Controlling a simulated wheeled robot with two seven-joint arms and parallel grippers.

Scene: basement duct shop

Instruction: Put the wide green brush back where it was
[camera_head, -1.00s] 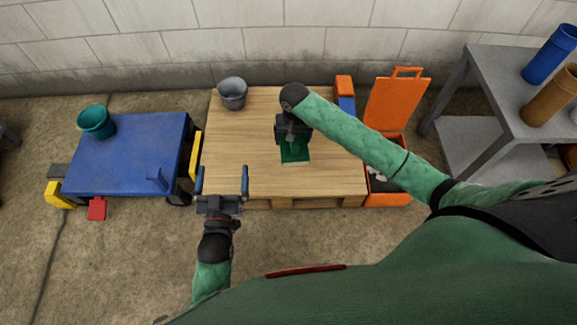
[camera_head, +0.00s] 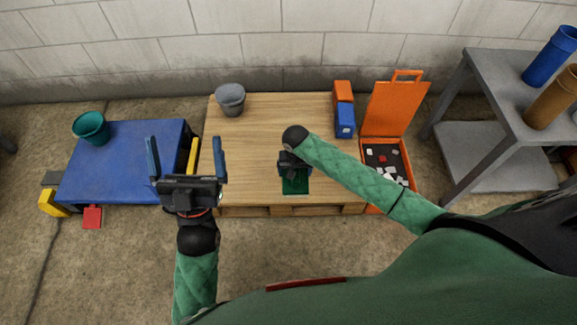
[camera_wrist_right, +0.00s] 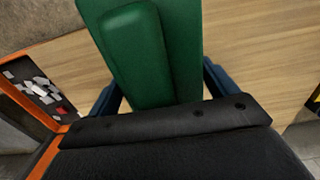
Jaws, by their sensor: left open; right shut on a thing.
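The wide green brush (camera_head: 295,184) is in my right gripper (camera_head: 293,166), over the front middle of the wooden pallet table (camera_head: 262,150). In the right wrist view the green brush (camera_wrist_right: 150,50) fills the space between the blue fingers, and wood shows behind it. I cannot tell whether its lower end touches the table. My right gripper is shut on the brush; my own arm and wrist hide part of it. My left gripper (camera_head: 186,158) is open and empty, between the blue platform and the table's left edge.
A grey bucket (camera_head: 230,98) stands at the table's back left. An orange and blue toy truck (camera_head: 344,112) stands at the back right. An open orange case (camera_head: 394,107) is right of the table. A blue platform (camera_head: 120,160) with a teal bucket (camera_head: 90,127) is left. The table's middle is clear.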

